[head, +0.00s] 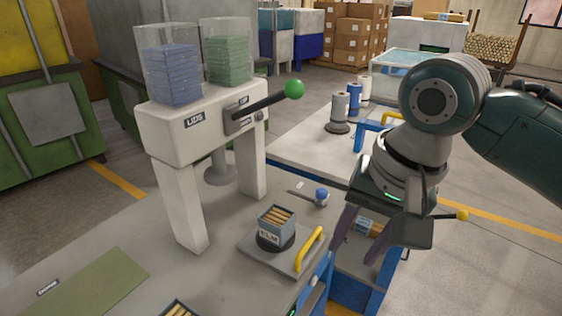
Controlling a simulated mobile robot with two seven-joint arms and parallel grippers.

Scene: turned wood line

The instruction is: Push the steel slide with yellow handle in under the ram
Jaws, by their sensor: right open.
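The steel slide (262,257) lies on the grey bench, drawn out in front of the white press (200,125). Its yellow handle (309,250) stands at its right end. A small grey box (276,232) marked ELM, with wooden pieces in it, sits on a round black seat on the slide. The press stands on two legs with a gap between them; the ram (221,170) shows behind that gap. My right gripper (352,257) is open and empty, pointing down to the right of the handle and apart from it. My left gripper is out of view.
A lever with a green ball (294,90) sticks out from the press. A blue-knobbed part (321,194) lies on the bench behind the slide. A green mat (95,286) and another box (178,308) are at the front. A second bench (305,150) stands behind.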

